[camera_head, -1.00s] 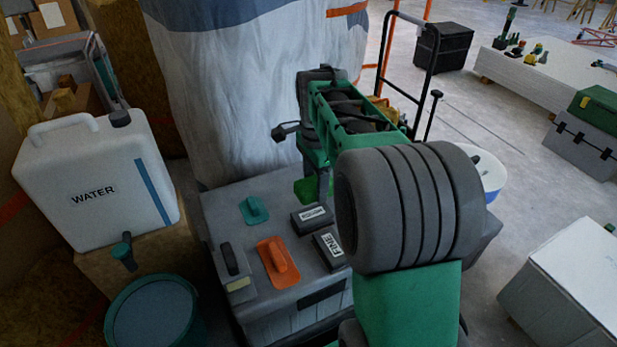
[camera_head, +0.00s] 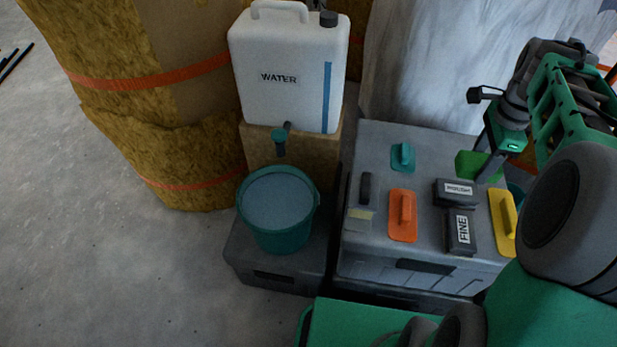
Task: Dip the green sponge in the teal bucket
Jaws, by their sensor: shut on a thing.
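The green sponge (camera_head: 466,163) is at the back right of the grey box top, at the end of my arm. My gripper (camera_head: 490,166) points down and is shut on the sponge. The fingers partly cover it, and I cannot tell whether its underside touches the box top. The teal bucket (camera_head: 283,239) stands to the left, upright on a low dark case. Its round top is open and shows a grey-blue surface inside, below a tap.
A white water container (camera_head: 288,72) with a tap (camera_head: 280,140) stands behind the bucket. The grey box (camera_head: 375,250) carries an orange float (camera_head: 402,214), a teal float (camera_head: 402,157), a yellow float (camera_head: 503,222) and dark blocks. Strapped yellow-brown bales (camera_head: 180,150) stand at left.

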